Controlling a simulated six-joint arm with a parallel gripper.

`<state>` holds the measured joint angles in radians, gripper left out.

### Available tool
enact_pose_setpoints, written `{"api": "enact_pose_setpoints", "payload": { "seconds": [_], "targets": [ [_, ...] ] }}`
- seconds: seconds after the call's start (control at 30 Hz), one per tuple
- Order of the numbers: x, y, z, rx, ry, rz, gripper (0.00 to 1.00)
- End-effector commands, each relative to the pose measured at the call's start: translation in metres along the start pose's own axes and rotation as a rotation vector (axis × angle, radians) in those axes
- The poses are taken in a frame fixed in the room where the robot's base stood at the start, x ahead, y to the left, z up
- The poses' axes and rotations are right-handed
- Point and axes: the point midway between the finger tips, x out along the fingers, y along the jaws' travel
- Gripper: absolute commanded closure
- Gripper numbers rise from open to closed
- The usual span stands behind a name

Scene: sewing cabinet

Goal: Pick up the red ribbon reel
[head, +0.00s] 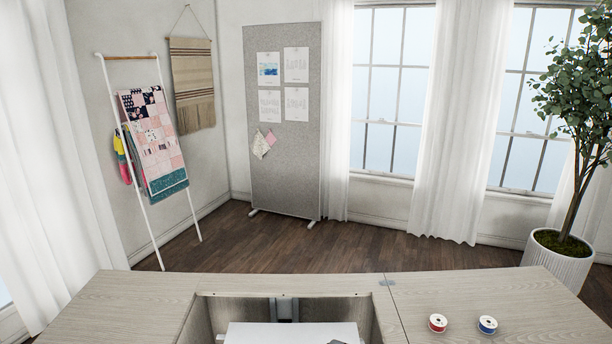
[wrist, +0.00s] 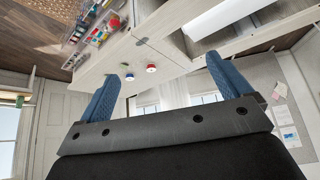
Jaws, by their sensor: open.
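The red ribbon reel (head: 438,324) lies flat on the right-hand cabinet top in the head view, just left of a blue ribbon reel (head: 487,325). In the wrist view the red reel (wrist: 151,69) and the blue reel (wrist: 129,77) look small and far off, seen between my fingers. My gripper (wrist: 162,67) is open, its two blue fingers wide apart with nothing between them. It is well apart from both reels. In the head view my gripper cannot be made out.
The pale wood cabinet top (head: 130,297) surrounds an open well with a white surface (head: 290,333) in it. A metal hinge (head: 388,282) marks the seam to the right-hand top. The wrist view shows a clear container of colourful items (wrist: 92,28). A potted plant (head: 560,255) stands behind right.

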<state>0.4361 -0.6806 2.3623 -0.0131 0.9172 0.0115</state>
Motion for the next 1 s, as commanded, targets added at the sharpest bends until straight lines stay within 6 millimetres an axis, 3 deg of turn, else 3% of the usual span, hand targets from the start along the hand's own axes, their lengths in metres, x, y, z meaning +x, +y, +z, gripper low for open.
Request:
{"api": "enact_pose_setpoints", "payload": {
  "seconds": [0.03,0.1,0.47,0.57,0.77,1.0],
  "targets": [
    [0.000,0.000,0.000,0.000,0.000,0.000,0.16],
    [0.000,0.000,0.000,0.000,0.000,0.000,0.26],
    [-0.001,0.001,-0.008,0.022,-0.011,0.001,0.26],
    [-0.004,0.002,-0.028,0.076,-0.030,0.005,0.26],
    [-0.004,0.007,-0.089,0.242,-0.093,0.025,0.26],
    [0.013,0.018,-0.165,0.442,-0.156,0.071,0.26]
  ]
}}
